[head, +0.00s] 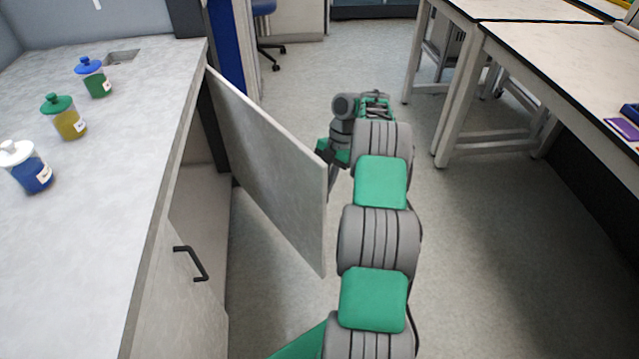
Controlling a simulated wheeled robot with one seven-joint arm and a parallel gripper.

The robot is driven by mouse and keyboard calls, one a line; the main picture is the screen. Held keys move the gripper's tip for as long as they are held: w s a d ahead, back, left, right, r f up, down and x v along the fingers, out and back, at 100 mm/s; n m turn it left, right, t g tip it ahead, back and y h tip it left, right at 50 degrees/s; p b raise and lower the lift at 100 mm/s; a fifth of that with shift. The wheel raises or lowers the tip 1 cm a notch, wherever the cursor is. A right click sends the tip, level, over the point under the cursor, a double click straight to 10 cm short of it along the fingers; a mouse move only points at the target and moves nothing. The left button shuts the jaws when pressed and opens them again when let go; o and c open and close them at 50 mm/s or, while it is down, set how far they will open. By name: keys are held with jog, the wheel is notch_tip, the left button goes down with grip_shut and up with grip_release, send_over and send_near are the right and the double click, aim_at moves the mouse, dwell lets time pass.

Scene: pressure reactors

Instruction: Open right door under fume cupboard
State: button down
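The right door (270,170) under the fume cupboard stands swung well out from the cabinet front, showing its plain grey inner face. The left door (190,290) is shut and has a black bar handle (190,264). My gripper (331,155) is at the far side of the open door, close to its outer edge. Its fingers are small and partly hidden by the door and my own arm. I cannot tell whether they hold the door's handle, which is hidden.
Jars with a blue lid (97,82), a green lid (68,122) and a white lid (30,173) stand on the worktop (110,215). White-framed benches (560,60) stand at the right. The floor (480,260) between is clear. A blue chair (264,8) is at the back.

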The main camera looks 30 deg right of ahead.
jog(key=shift+w+d+r, duration=0.1)
jog(key=shift+w+r, duration=0.05)
jog(key=shift+w, duration=0.1)
jog(key=c, duration=1.6)
grip_release()
jog(key=shift+o, duration=0.7)
jog(key=shift+s, duration=0.15)
jog(key=shift+d+r+p, duration=0.1)
jog(key=shift+r+p, duration=0.25)
jog(key=shift+p, duration=0.25)
jog(key=p+v, duration=0.7)
jog(key=p, duration=0.6)
jog(key=shift+d+f, duration=0.1)
